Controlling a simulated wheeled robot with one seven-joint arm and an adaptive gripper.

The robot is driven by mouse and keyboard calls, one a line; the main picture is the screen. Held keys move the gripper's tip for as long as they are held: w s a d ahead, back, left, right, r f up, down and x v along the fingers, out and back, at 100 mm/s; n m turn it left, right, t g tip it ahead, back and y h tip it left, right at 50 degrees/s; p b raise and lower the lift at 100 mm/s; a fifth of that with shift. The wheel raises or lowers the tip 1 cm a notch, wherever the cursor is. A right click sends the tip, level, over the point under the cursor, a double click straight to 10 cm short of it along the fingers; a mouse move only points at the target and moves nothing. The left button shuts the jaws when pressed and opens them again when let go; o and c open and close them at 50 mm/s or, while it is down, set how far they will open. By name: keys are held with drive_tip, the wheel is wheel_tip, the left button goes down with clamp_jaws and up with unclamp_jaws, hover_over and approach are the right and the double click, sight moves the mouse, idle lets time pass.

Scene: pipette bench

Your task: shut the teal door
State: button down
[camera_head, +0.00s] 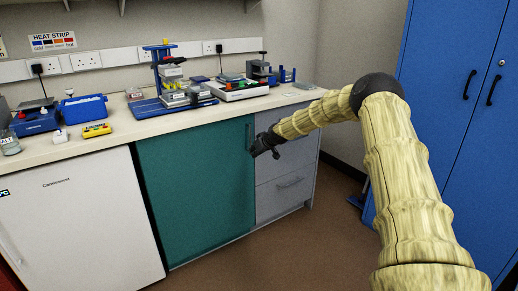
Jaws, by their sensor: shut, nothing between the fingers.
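The teal door (196,190) is on the under-bench cabinet, between a white appliance and grey drawers. It looks flush or nearly flush with the cabinet front; I cannot tell whether a small gap is left. A dark upright handle (249,137) shows near its upper right edge. My gripper (256,152) is shut and empty, in front of the door's upper right edge just below the handle. I cannot tell whether it touches the door. The gripper hides a small part of the seam between door and drawers.
Grey drawers (284,190) adjoin the door on the right, and a white fridge-like appliance (78,225) on the left. The bench top (150,125) above carries a blue pipette stand (168,105) and several instruments. A tall blue cupboard (455,110) stands right. The brown floor (290,255) in front is clear.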

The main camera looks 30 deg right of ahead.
drive_tip(key=shift+a+p+v, duration=0.2)
drive_tip(key=shift+p+v, duration=0.1)
drive_tip(key=shift+v, duration=2.1)
